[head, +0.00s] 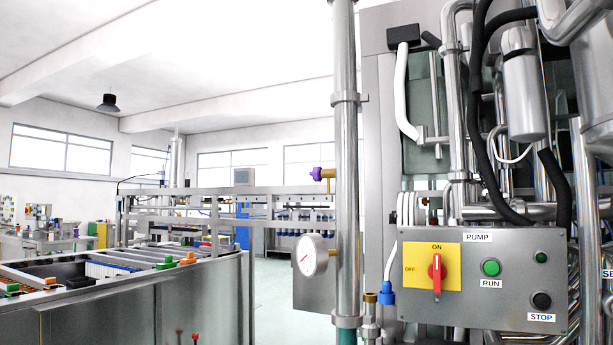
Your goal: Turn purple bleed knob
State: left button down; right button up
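A small purple knob (317,173) sits on a brass fitting (328,173) at the left side of a tall vertical steel pipe (346,120), in the middle of the head view. A round white pressure gauge (308,255) is on the same pipe below it. Neither of my grippers shows in the head view, so nothing is seen touching the knob.
A grey pump control box (470,311) with a red switch, green buttons and a black stop button stands to the right among pipes and hoses. Open floor (274,290) shows between the tanks and the pipe.

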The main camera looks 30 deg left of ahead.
aim_at(315, 174)
jog(key=j, duration=0.5)
jog(key=k+j, duration=0.1)
jog(key=j, duration=0.4)
jog(key=k+j+z, duration=0.1)
jog(key=j, duration=0.95)
jog(key=k+j, duration=0.15)
jog(key=j, duration=0.35)
jog(key=i+j+u, duration=0.1)
jog(key=i+j, duration=0.35)
jog(key=j, duration=0.15)
jog(key=i+j, duration=0.4)
jog(key=j, duration=0.2)
jog(key=j+u, duration=0.05)
